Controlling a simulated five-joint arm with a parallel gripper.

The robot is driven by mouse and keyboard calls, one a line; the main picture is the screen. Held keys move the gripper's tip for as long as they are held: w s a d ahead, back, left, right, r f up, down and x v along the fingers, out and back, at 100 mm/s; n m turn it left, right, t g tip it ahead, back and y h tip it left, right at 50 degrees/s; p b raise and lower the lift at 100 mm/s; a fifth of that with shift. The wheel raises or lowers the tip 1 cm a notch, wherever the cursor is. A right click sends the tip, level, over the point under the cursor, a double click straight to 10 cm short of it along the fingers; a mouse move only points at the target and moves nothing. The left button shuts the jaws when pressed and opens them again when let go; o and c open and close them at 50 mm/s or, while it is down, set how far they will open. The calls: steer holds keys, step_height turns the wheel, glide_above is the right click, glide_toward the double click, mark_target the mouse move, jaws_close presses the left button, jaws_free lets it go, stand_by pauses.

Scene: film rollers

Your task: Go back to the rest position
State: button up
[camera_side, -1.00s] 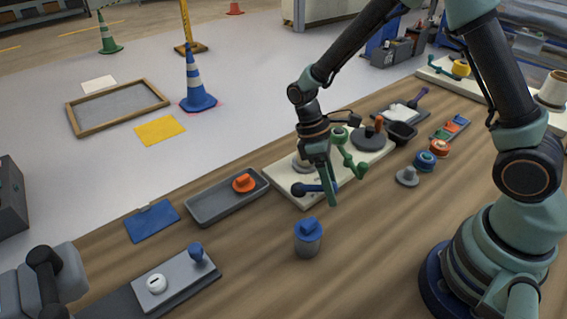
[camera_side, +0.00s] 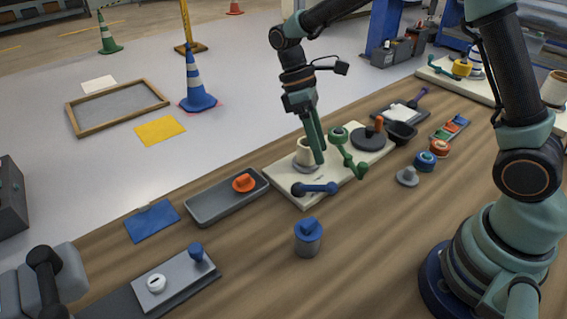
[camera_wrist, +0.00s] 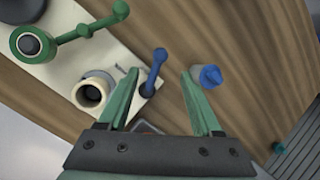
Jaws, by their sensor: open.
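My gripper (camera_side: 320,160) is open and empty, hanging above the cream board (camera_side: 284,191) in the side view. A blue lever (camera_side: 316,188) lies at the board's near edge. A green lever arm (camera_side: 347,158) is right of the fingers.
A grey canister with a blue cap (camera_side: 308,241) stands on the bench in front of the board. A grey tray (camera_side: 218,206) with an orange knob is to the left. A dark container (camera_side: 400,134) and small rollers are to the right.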

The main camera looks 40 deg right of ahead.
steer(key=shift+v, duration=0.85)
steer(key=shift+r, duration=0.1)
